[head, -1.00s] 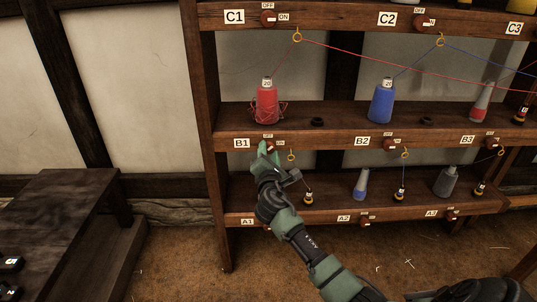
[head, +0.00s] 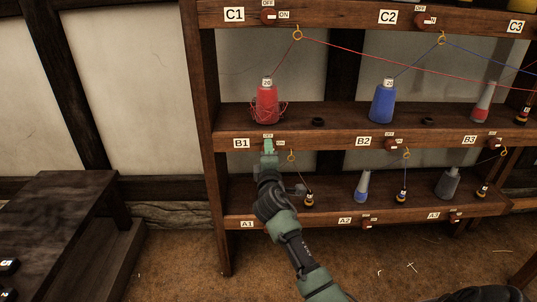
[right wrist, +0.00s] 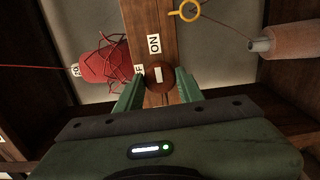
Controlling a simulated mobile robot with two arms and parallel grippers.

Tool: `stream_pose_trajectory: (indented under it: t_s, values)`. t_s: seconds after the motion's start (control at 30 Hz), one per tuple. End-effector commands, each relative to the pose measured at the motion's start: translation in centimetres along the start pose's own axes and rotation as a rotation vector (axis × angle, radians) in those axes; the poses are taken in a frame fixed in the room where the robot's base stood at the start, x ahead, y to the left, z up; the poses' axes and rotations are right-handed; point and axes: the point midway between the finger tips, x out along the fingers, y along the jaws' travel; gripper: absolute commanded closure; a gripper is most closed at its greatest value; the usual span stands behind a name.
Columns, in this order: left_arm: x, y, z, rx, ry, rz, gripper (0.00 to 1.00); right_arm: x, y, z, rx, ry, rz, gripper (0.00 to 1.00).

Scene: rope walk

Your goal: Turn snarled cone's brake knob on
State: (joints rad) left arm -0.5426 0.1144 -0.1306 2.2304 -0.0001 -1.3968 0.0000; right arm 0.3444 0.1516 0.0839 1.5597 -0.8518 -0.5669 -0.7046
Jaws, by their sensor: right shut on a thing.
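The snarled cone (head: 267,105) is red, with loose loops of thread around its base. It stands on the B1 shelf in the head view, and shows at the left in the right wrist view (right wrist: 100,68). Its round brown brake knob (right wrist: 158,78) is on the shelf's front board, between the fingers of my right gripper (head: 268,147), which is shut on it. The knob's white mark runs up and down in the right wrist view, in line with the ON label (right wrist: 154,44). The OFF label (right wrist: 139,70) is partly hidden. My left gripper is not in view.
A blue cone (head: 383,103) stands on the B2 shelf, with its own knob (head: 391,143) below. A thread guide ring (head: 291,156) hangs just right of my right gripper. A dark bench (head: 70,215) stands at the left, with open floor between it and the rack.

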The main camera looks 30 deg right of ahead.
Motion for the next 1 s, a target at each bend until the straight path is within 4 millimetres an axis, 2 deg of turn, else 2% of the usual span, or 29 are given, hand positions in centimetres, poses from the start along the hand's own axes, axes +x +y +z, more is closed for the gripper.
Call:
stream_pose_trajectory:
  t_s: [0.6,0.63,0.7,1.0]
  values:
    - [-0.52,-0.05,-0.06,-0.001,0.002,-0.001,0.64,0.00,-0.09,0.04,0.043,-0.001,-0.002,1.00]
    - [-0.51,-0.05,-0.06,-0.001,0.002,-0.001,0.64,0.00,-0.09,0.04,0.043,-0.001,-0.002,0.57]
    - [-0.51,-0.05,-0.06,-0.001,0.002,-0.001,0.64,0.00,-0.09,0.04,0.042,-0.001,-0.002,0.41]
    - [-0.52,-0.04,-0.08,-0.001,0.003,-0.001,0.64,-0.07,-0.04,0.01,0.040,0.000,-0.001,0.41]
